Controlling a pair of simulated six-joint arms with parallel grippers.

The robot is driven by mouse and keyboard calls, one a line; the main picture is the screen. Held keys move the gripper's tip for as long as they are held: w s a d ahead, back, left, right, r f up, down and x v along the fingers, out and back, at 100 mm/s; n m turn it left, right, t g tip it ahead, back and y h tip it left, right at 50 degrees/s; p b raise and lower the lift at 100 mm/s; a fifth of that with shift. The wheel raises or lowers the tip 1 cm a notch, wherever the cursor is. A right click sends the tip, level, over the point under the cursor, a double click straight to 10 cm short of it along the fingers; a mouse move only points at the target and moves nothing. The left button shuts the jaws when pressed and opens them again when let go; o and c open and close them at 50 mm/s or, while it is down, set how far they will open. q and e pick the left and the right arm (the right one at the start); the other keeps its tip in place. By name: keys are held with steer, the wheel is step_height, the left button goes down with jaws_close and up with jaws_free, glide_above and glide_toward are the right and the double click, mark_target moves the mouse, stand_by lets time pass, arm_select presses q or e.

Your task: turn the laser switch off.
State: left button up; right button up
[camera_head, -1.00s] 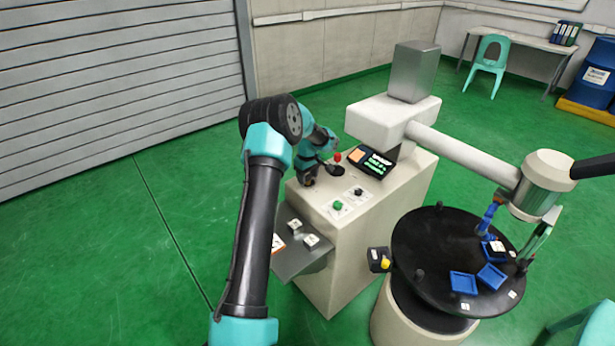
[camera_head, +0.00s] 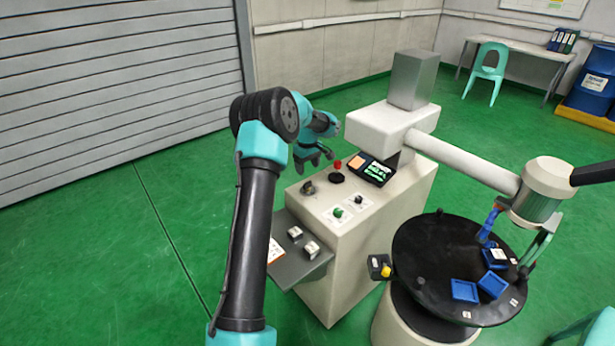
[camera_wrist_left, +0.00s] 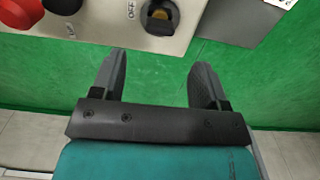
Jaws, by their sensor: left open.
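A dark rotary switch (camera_head: 308,187) sits at the left end of the white console's sloping top. It looks like the laser switch. In the left wrist view a dark round knob (camera_wrist_left: 160,16) with a tan patch, cut by the top edge, has the word OFF printed to its left. I cannot tell its exact setting. My left gripper (camera_head: 318,163) is above and behind the switch, apart from it. In the left wrist view the left gripper's two fingers (camera_wrist_left: 158,62) are spread with only green floor between them. My right gripper is out of view.
A green button (camera_head: 337,212) and another knob (camera_head: 358,201) are nearer. A grey shelf (camera_head: 300,264) and a black round table (camera_head: 440,250) flank the console (camera_head: 350,262).

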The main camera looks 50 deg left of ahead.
arm_select(q)
step_height(320, 180, up, 9)
stand_by(0.3)
steer(key=shift+f, duration=0.1)
